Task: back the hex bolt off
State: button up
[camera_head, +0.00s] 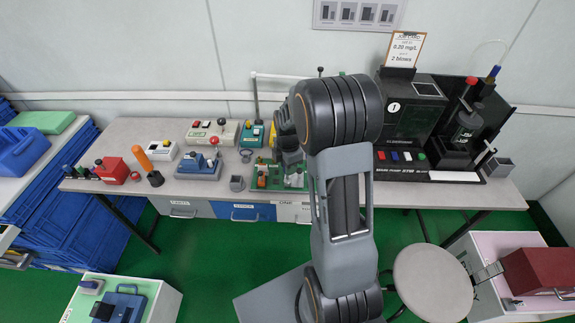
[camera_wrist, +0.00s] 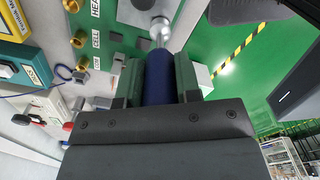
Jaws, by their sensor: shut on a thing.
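In the wrist view my gripper (camera_wrist: 158,88) is shut around a dark blue cylindrical handle (camera_wrist: 159,70). A silver shaft with a rounded end (camera_wrist: 159,30) extends from the handle, away from the gripper. A dark grey round part (camera_wrist: 143,4) shows just past its tip; I cannot tell whether they touch. I cannot pick out the hex bolt for certain. In the head view my arm hides most of the gripper, which is over the green board (camera_head: 272,183) on the bench.
The grey bench (camera_head: 215,190) holds several testers, including a blue-grey one (camera_head: 199,166) and a red one (camera_head: 113,171) to the left. A tall black device (camera_head: 412,115) stands to the right. An orange-handled item (camera_head: 142,157) stands upright near the front left.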

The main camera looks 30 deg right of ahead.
jog(key=shift+r, duration=0.2)
jog(key=shift+r+p, duration=1.3)
jog(key=shift+r, duration=0.3)
jog(key=shift+r+p, duration=0.3)
jog(key=shift+r, duration=0.05)
jog(key=shift+r+m, duration=0.35)
jog(key=shift+m, duration=0.65)
jog(key=m, duration=0.6)
jog(key=shift+a+r+p, duration=0.1)
jog(key=shift+r+p, duration=0.25)
jog(key=shift+r, duration=0.05)
jog(key=m, duration=0.5)
jog(key=shift+r, duration=0.15)
jog(key=m, duration=0.6)
jog(key=shift+r, duration=0.1)
jog(key=m, duration=0.7)
